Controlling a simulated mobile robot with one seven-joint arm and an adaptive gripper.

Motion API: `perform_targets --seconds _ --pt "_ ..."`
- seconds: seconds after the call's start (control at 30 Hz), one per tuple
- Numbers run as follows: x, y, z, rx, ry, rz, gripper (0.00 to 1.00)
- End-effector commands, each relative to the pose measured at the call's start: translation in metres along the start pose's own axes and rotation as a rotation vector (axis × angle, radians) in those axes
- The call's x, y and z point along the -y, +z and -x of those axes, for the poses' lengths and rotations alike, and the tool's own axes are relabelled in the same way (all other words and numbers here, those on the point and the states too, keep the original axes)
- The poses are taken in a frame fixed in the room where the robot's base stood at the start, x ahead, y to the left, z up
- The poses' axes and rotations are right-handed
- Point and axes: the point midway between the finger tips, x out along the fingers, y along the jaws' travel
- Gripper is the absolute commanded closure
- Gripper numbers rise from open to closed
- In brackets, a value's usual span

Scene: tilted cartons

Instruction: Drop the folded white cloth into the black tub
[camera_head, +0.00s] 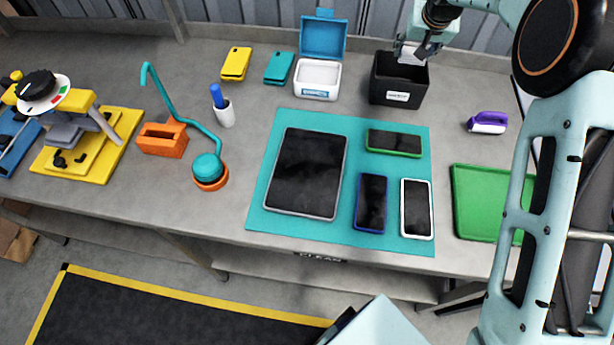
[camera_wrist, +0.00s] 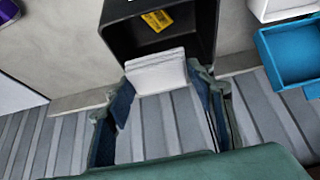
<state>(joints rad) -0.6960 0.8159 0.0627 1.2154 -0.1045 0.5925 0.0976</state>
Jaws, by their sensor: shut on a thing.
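The folded white cloth (camera_head: 411,58) is held between the fingers of my gripper (camera_head: 420,51). In the wrist view, the cloth (camera_wrist: 157,73) shows as a flat folded pad between the two fingertips of the gripper (camera_wrist: 160,86). The black tub (camera_head: 392,95) stands at the back of the bench with a white label on its front. In the head view, the cloth overlaps the back part of the tub's opening. In the wrist view, it overlaps the near edge of the tub (camera_wrist: 118,32). A yellow label shows inside the tub. The cloth's exact height above the rim is unclear.
A white box (camera_head: 316,92) with an open blue lid stands left of the tub. A teal mat (camera_head: 262,215) with a tablet and several phones lies in front. A purple-and-white object (camera_head: 487,123) and green tray (camera_head: 480,205) are to the right. A corrugated wall is behind.

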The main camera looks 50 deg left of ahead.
Motion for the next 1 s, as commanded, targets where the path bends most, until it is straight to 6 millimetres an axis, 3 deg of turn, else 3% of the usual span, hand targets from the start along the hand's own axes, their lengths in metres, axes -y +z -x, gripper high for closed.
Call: perform_targets --seconds 0.23,0.6,0.63,0.7,0.8,1.0 --pt "0.0 0.015 -0.027 0.0 0.0 0.0 0.73" --pt "0.0 0.018 -0.032 -0.001 0.0 0.0 0.73" --pt "0.0 0.018 -0.032 -0.001 0.0 0.0 0.47" --pt "0.0 0.018 -0.032 -0.001 0.0 0.0 0.39" --pt "0.0 0.018 -0.032 0.0 0.0 0.0 0.3" --pt "0.0 0.018 -0.032 0.0 0.0 0.0 0.3"
